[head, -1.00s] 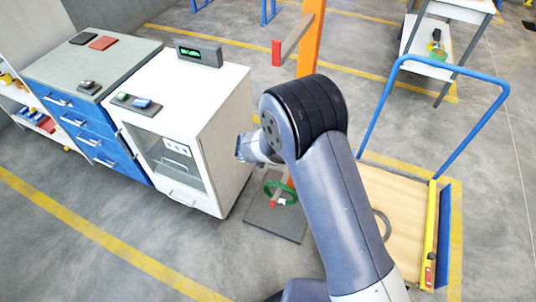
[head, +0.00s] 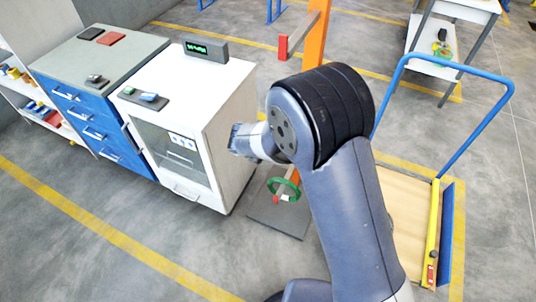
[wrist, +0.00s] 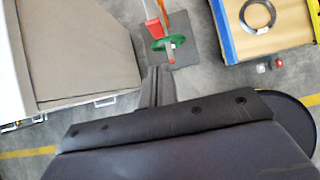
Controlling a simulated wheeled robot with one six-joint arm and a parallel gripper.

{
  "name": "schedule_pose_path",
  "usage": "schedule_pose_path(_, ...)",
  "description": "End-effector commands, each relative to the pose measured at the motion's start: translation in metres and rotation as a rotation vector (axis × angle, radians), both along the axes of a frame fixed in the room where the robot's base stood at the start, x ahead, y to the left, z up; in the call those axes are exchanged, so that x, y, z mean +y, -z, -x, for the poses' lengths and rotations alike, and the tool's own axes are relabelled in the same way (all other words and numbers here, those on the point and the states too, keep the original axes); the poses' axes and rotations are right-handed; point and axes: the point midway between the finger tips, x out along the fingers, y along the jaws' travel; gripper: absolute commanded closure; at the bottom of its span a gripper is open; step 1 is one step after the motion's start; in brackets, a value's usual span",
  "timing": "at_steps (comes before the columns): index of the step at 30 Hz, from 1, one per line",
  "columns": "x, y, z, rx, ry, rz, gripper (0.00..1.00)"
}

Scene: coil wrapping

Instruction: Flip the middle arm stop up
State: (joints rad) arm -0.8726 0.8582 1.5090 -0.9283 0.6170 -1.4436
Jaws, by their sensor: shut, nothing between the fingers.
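An orange post (head: 313,35) stands on a dark base plate (head: 279,216) behind my arm. An upper grey arm with a red end piece (head: 283,47) juts left from it. Lower down, a green ring (head: 284,189) surrounds a grey arm with a red end (head: 276,199). My arm hides the post's middle, so I cannot tell which stop is the middle one. My gripper (head: 234,141) is shut and empty, left of the post. In the wrist view, my gripper (wrist: 158,72) points towards a red piece (wrist: 154,28) and the green ring (wrist: 161,44), apart from both.
A white cabinet (head: 236,120) with a display (head: 205,50) stands close left of my gripper. Blue drawers (head: 85,120) are further left. A blue-handled cart (head: 405,200) stands right of my arm. Open floor lies in front of the cabinet.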

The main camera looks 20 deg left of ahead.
Motion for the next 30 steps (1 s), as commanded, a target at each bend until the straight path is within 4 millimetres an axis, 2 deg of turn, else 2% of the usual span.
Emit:
schedule_pose_path(1, 0.002, -0.012, 0.002, -0.003, -0.003, -0.004, 1.00)
schedule_pose_path(3, 0.002, -0.022, 0.006, -0.002, -0.002, -0.002, 1.00)
schedule_pose_path(9, 0.002, -0.042, 0.011, -0.001, -0.003, 0.000, 1.00)
schedule_pose_path(30, 0.002, -0.043, 0.011, 0.000, -0.002, 0.001, 1.00)
